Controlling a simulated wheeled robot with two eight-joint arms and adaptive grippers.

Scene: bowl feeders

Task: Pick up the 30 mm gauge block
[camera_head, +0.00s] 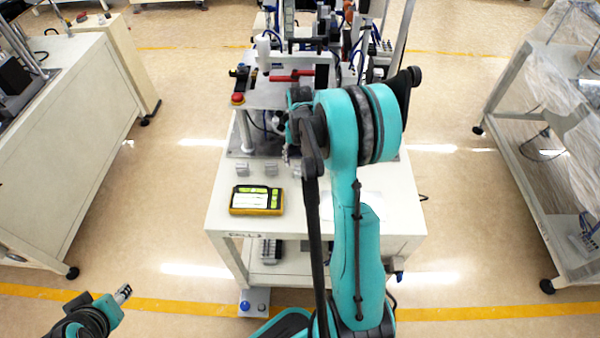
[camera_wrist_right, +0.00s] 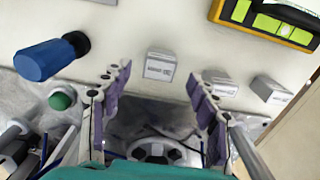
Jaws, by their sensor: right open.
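Three small grey gauge blocks stand in a row on the white bench. In the right wrist view they are a left block (camera_wrist_right: 160,67), a middle block (camera_wrist_right: 221,84) and a right block (camera_wrist_right: 272,90); their markings are too small to read, so I cannot tell which is 30 mm. Two show in the head view, one at left (camera_head: 242,169) and one beside it (camera_head: 271,168). My right gripper (camera_wrist_right: 158,79) is open and empty, its fingers either side of the left block's line in the wrist view, apart from it. My left gripper (camera_head: 123,293) is low at left, away from the bench.
A yellow-framed device (camera_head: 257,200) lies on the bench near the blocks. A blue-handled part (camera_wrist_right: 48,58) and a green button (camera_wrist_right: 61,100) show in the wrist view. Machinery with a red button (camera_head: 238,98) stands behind. The bench front is mostly clear.

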